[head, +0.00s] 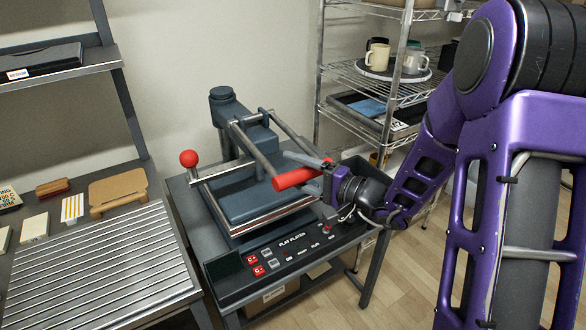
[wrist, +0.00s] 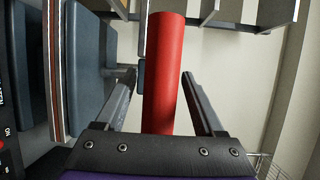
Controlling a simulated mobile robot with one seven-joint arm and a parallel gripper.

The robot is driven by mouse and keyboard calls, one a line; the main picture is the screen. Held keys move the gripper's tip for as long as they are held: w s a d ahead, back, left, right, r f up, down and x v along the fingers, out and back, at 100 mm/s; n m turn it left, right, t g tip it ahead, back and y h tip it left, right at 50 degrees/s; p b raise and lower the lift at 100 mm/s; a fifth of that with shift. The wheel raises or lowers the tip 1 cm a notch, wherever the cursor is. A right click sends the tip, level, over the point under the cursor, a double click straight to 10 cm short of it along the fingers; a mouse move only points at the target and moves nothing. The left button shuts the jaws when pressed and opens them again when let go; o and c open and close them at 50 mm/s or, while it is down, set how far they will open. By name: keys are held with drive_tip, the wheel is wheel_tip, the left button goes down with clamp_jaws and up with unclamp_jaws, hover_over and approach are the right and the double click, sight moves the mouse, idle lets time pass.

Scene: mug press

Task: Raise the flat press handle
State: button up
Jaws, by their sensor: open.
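The flat press (head: 262,195) is a dark machine on a stand, with its upper plate lowered onto the base. Its red handle grip (head: 295,178) sits at the front right end of the metal lever bars. My gripper (head: 302,170) comes from the right at the handle, with its fingers open. In the wrist view my gripper (wrist: 156,78) has one finger on each side of the red handle (wrist: 164,65), with a visible gap on the right side. The handle's near end is hidden behind the gripper's palm.
A red ball knob (head: 188,158) stands up at the press's left. A control panel (head: 290,255) with red buttons is at its front. A slatted table (head: 95,265) is at left, and a wire shelf (head: 385,85) with mugs is behind at right.

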drive_tip(key=shift+w+a, duration=0.25)
drive_tip(key=shift+a, duration=0.05)
clamp_jaws()
idle(1.3)
